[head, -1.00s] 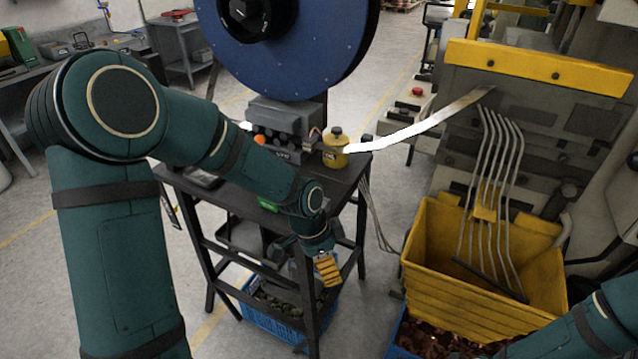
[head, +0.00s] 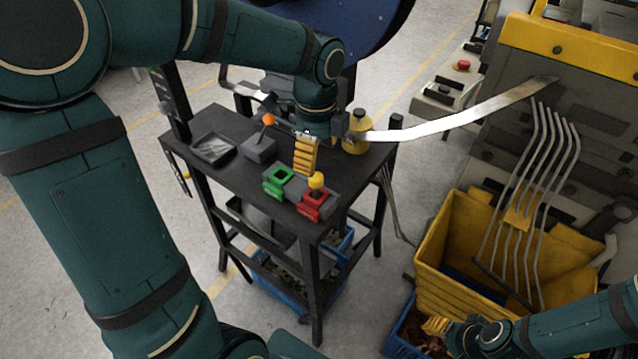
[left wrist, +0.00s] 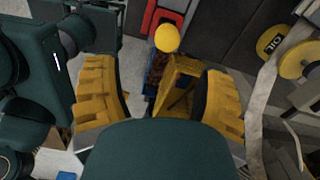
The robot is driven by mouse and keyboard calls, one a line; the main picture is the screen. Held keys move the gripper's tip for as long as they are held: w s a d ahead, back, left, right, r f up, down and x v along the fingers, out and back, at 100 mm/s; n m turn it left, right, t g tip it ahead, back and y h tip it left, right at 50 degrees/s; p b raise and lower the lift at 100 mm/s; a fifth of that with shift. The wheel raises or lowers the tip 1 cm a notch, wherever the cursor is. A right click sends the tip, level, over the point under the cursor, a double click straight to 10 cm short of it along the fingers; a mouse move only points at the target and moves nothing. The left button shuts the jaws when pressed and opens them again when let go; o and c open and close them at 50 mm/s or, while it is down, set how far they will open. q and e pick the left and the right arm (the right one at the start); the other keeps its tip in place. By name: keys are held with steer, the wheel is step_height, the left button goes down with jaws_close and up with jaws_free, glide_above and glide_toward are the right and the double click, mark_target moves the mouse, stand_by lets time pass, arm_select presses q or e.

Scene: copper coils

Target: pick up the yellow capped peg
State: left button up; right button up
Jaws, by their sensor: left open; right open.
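The yellow capped peg (head: 316,181) stands in a red holder (head: 314,208) near the front right corner of the dark table (head: 225,176). Its round yellow cap also shows in the left wrist view (left wrist: 167,38), with the red holder (left wrist: 150,16) beside it. My left gripper (head: 306,155) is above the table, just behind and left of the peg in the head view. In the left wrist view its two yellow fingers (left wrist: 160,95) are apart with the cap beyond them, not between them. My right gripper (head: 437,325) is open, low at the bottom right, far from the peg.
A green holder (head: 280,180) sits left of the red one. A grey box with an orange knob (head: 262,147), a black tray (head: 212,149) and a yellow oil container (head: 356,136) share the table. A metal strip (head: 450,128) runs right to the machine. A yellow bin (head: 455,260) stands right.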

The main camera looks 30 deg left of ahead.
mark_target(316, 185)
arm_select(q)
step_height(316, 185, down, 6)
steer(key=shift+r+b, duration=0.2)
steer(key=shift+b, duration=0.1)
steer(key=f, duration=0.5)
steer(key=shift+w+a+b, duration=0.35)
steer(key=shift+w, duration=0.05)
jaws_close()
